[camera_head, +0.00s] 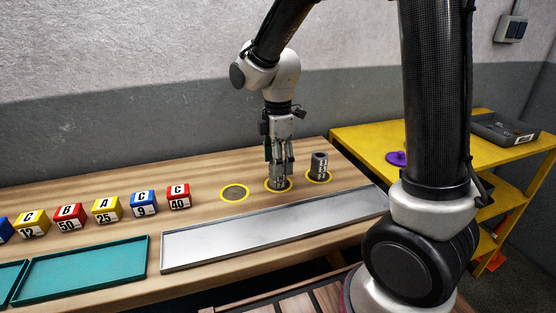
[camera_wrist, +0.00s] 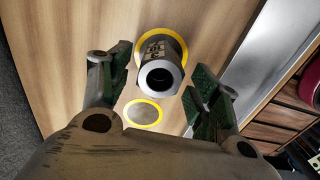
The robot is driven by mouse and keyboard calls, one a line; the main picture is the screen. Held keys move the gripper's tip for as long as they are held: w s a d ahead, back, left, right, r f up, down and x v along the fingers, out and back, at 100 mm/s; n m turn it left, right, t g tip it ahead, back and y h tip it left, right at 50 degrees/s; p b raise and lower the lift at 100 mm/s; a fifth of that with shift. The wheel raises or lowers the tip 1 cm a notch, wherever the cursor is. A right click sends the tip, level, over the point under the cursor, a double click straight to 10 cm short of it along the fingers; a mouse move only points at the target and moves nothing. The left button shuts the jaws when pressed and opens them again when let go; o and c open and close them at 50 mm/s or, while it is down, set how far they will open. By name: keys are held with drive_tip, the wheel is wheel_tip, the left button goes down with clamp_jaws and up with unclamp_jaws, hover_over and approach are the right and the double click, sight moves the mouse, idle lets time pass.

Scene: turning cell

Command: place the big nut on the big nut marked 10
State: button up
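A dark grey nut (camera_head: 278,180) stands upright in the middle yellow ring on the wooden bench. It also shows in the wrist view (camera_wrist: 160,72), with a round hole in its top and a label on its side. A second grey nut (camera_head: 319,165) stands upright in the right-hand yellow ring. I cannot read either label for sure. My gripper (camera_head: 280,160) points down over the middle nut. Its green-padded fingers (camera_wrist: 163,92) are open on either side of that nut, with gaps showing. The second nut is not in the wrist view.
The left yellow ring (camera_head: 235,193) is empty. A long metal tray (camera_head: 270,229) lies in front of the rings. Teal trays (camera_head: 85,271) and lettered, numbered blocks (camera_head: 107,209) are at the left. A yellow table (camera_head: 370,142) at the right bears a purple item (camera_head: 396,158) and a grey case (camera_head: 503,131).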

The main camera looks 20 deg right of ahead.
drive_tip(key=shift+r, duration=0.1)
wheel_tip(320, 180, up, 12)
drive_tip(key=s+d+r+m+t, duration=0.2)
drive_tip(key=s+d+m+t, duration=0.2)
drive_tip(key=s+d+m, duration=1.1)
drive_tip(key=s+m, duration=0.3)
drive_tip(key=s, duration=0.1)
